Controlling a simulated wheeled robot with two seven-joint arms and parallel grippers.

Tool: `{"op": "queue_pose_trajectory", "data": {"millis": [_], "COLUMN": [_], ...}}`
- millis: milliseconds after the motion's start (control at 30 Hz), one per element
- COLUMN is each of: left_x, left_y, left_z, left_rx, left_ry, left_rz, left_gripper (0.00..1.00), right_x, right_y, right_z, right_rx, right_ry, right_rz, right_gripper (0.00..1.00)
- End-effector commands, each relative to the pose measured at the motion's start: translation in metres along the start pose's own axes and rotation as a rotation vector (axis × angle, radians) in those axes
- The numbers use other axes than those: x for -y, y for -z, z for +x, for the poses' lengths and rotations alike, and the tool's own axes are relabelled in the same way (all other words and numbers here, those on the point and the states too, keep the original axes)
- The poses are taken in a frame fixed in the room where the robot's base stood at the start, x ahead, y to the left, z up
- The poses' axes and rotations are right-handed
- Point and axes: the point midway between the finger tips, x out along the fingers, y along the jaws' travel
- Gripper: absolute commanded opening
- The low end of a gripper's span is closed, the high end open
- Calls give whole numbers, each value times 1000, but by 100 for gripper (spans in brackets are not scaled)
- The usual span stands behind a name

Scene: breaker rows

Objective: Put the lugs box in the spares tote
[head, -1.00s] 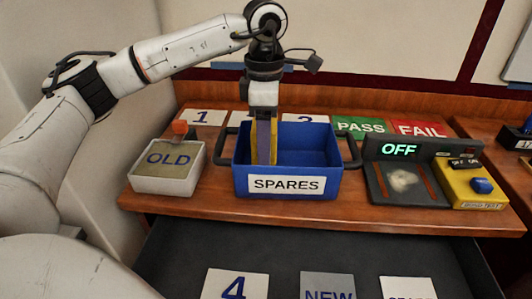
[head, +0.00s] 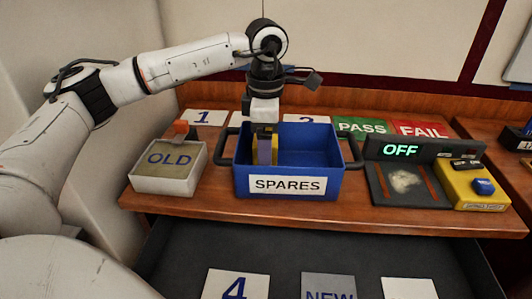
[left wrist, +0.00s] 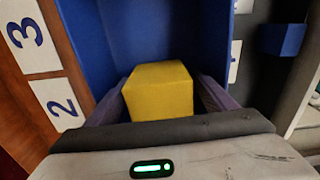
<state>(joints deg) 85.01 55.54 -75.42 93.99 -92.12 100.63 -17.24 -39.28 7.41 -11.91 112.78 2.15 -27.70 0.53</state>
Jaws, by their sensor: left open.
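The yellow lugs box (left wrist: 160,92) sits between the two purple fingers of my left gripper in the left wrist view. In the head view parts of the box (head: 252,152) show beside the fingers, inside the blue spares tote (head: 330,160). My left gripper (head: 265,152) points down into the left half of the tote and is open around the box. The tote's front wall hides the box's lower end, so I cannot tell whether it touches the floor. The tote's blue walls (left wrist: 188,28) also show in the left wrist view. My right gripper is not in view.
The tote has black handles at both sides. A white OLD tray (head: 168,172) stands to its left, with an orange piece at its back. The OFF tester panel (head: 405,150) and a yellow switch box (head: 475,187) stand to the right. The tote's right half is empty.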

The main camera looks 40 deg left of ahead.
Motion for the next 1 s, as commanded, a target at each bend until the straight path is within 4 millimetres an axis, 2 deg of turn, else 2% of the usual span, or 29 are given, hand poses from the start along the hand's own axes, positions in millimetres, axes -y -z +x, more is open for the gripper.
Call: {"op": "queue_pose_trajectory", "data": {"millis": [167, 500, 633, 800, 1000], "left_x": [0, 0, 0, 0, 0], "left_y": [-1, -1, -1, -1, 0], "left_z": [-13, -85, -107, -121, -124], "left_rx": [1, 3, 2, 0, 0], "left_ry": [-2, -2, -2, 0, 0], "left_rz": [0, 1, 1, 1, 1], "left_gripper": [77, 77, 77, 77, 77], "right_x": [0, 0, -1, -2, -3], "right_y": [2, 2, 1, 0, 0], "right_z": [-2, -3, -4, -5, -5], "right_rx": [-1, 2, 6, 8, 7], "right_ry": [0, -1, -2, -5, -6], "right_rz": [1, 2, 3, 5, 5], "right_gripper": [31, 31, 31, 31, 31]}}
